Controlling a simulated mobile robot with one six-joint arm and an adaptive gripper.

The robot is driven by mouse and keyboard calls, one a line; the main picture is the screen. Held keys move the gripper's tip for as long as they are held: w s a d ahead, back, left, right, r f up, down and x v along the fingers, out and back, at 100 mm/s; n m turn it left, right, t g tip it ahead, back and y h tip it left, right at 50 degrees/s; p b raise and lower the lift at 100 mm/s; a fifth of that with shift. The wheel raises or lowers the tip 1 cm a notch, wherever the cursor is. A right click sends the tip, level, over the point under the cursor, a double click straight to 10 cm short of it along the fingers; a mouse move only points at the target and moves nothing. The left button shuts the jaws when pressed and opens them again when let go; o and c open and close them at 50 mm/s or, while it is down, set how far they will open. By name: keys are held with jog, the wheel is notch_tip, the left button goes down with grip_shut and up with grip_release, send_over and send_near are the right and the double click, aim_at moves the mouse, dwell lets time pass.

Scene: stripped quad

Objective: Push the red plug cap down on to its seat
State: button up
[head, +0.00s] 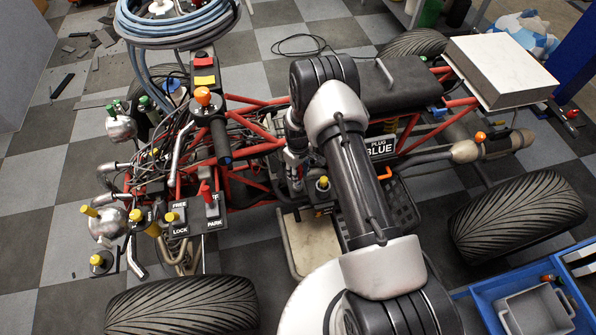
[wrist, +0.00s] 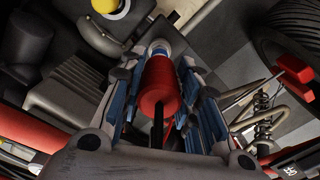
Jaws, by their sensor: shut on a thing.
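The red plug cap (wrist: 160,85) is a red cylinder in the middle of the wrist view. It lies between the blue-lined fingers of my gripper (wrist: 157,68), which is shut on it. A small pale and bluish round part (wrist: 158,48) shows at the cap's far end; I cannot tell whether it is the seat or part of the cap. In the head view my gripper (head: 296,172) points down into the red-framed vehicle, left of the arm, and the cap is not clearly seen there. Whether cap and seat touch cannot be told.
A yellow knob (head: 322,183) stands close to the right of my gripper. A "PLUG BLUE" sign (head: 380,148) is beyond my arm. Red frame tubes (head: 262,148), cables and an orange-topped lever (head: 202,96) crowd the left. A blue crate (head: 490,300) is at lower right.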

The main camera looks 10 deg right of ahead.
jog(key=shift+f+b, duration=0.5)
jog(key=shift+f, duration=1.7)
jog(key=o, duration=1.1)
jog(key=shift+o, duration=0.2)
notch_tip(320, 180, up, 12)
